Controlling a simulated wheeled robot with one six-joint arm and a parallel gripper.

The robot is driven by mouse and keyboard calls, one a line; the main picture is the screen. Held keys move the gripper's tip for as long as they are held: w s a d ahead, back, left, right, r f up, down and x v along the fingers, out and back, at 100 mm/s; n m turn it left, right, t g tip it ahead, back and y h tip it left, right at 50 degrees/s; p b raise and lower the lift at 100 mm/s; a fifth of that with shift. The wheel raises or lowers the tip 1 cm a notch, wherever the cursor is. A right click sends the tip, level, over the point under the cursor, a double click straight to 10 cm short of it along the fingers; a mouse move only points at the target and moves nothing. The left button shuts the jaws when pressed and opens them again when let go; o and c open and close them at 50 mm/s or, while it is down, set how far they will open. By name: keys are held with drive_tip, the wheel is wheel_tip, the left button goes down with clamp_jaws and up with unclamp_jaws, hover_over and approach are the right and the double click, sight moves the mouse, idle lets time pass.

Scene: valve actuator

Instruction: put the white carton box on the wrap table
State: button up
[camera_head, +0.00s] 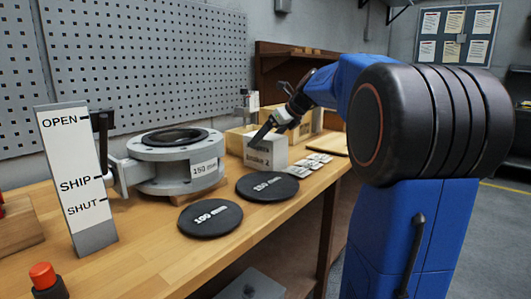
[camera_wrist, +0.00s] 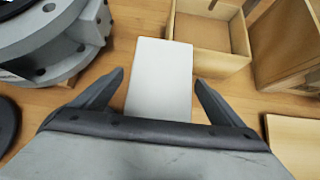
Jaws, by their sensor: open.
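The white carton box (camera_head: 261,153) stands on the wooden workbench (camera_head: 130,245), with dark lettering on its front. In the wrist view its pale flat top (camera_wrist: 162,70) lies between the two fingers. My gripper (camera_head: 268,130) is open, reaching down at the box, with one dark finger in front of its face. In the wrist view the fingers (camera_wrist: 159,80) are spread to either side of the box with visible gaps at the tips. I cannot tell which surface is the wrap table.
A grey flanged valve (camera_head: 178,165) stands left of the box. Two black discs (camera_head: 210,218) (camera_head: 267,187) and small white labels (camera_head: 308,165) lie in front. Open wooden bins (camera_wrist: 208,45) stand close behind the box. An OPEN/SHIP/SHUT sign (camera_head: 78,185) stands at left.

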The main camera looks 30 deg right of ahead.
drive_tip(key=shift+x, duration=2.8)
drive_tip(key=shift+r, duration=0.1)
drive_tip(key=c, duration=1.6)
drive_tip(key=shift+r, duration=0.1)
drive_tip(key=shift+c, duration=0.2)
